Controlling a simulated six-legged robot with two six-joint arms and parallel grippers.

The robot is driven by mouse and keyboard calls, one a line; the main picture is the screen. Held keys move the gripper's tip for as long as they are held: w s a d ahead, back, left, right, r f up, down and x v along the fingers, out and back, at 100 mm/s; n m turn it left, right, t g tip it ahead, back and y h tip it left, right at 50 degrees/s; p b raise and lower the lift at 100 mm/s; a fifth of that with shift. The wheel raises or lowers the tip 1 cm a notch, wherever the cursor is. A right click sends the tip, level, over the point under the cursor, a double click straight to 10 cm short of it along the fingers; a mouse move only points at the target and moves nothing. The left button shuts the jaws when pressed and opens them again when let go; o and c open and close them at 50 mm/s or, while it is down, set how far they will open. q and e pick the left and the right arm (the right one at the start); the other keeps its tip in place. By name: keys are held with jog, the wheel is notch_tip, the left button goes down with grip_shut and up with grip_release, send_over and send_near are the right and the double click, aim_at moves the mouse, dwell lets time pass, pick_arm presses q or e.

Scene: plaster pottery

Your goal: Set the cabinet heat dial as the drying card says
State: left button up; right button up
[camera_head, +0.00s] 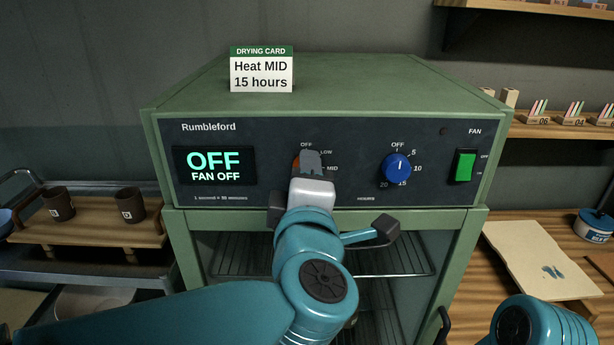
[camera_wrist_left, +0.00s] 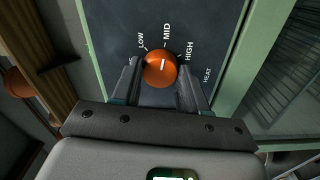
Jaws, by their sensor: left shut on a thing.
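The drying card (camera_head: 261,75) stands on top of the cabinet and reads "Heat MID, 15 hours". The orange heat dial (camera_wrist_left: 158,70) is on the dark front panel; in the head view it is mostly hidden behind my left gripper (camera_head: 311,160). In the left wrist view my left gripper (camera_wrist_left: 157,78) is shut on the dial, one finger on each side. The dial's white line points toward the MID mark. The cabinet display (camera_head: 214,166) reads "OFF, FAN OFF". My right gripper is not in view.
The blue hours dial (camera_head: 396,169) points to OFF. A green fan switch (camera_head: 465,166) sits to its right. Two brown cups (camera_head: 131,205) stand on a wooden tray at left. A board (camera_head: 545,262) lies on the bench at right.

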pick_arm(q)
jog(key=o, duration=1.1)
jog(key=shift+w, duration=0.1)
jog(key=shift+c, duration=0.2)
jog(key=s+b, duration=0.4)
jog(key=s, duration=1.2)
jog(key=shift+s, duration=0.2)
